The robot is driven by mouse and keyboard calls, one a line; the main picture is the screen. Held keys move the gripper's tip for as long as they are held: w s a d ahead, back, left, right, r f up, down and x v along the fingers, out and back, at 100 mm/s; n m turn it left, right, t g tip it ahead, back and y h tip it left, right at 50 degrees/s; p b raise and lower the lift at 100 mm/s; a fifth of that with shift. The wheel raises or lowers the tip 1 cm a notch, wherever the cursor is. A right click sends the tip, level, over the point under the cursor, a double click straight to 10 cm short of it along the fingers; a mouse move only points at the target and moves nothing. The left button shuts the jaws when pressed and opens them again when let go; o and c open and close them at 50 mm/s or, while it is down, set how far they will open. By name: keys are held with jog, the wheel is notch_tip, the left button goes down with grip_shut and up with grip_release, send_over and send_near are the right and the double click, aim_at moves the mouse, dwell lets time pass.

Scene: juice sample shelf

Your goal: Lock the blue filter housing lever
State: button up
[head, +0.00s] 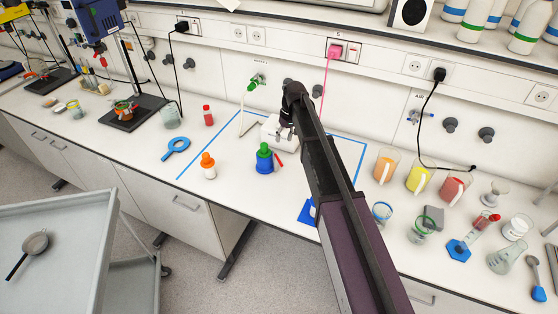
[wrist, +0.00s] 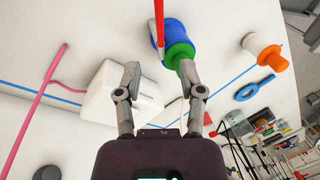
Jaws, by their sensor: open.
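The blue filter housing (head: 264,166) stands upright on the bench, with a green top (head: 264,150) and a red lever (head: 279,160) at its right side. In the wrist view the blue housing (wrist: 176,33) is at the top, just right of centre, with the red lever (wrist: 158,22) along its left side. My gripper (head: 285,131) is above the white box behind the housing. In the wrist view my gripper (wrist: 160,73) is open with nothing between its fingers. Its right fingertip overlaps the green top's edge in the picture; I cannot tell whether they touch.
A white box (wrist: 112,93) lies beside the left finger. Blue tape (head: 199,157) marks the bench area. Beakers with orange, yellow and red juice (head: 453,188) are at right.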

aim_at(277, 158)
jog(key=shift+s+a+f+b, duration=0.15)
jog(key=shift+a+f+b, duration=0.15)
jog(key=shift+f+b, duration=1.2)
jog(key=shift+s+a+f+b, duration=0.1)
jog(key=shift+a+f+b, duration=0.15)
jog(key=shift+f+b, duration=1.25)
jog(key=shift+s+a+f+b, duration=0.15)
jog(key=shift+a+f+b, duration=0.15)
jog(key=shift+f+b, duration=1.2)
jog(key=shift+f, duration=0.15)
grip_shut()
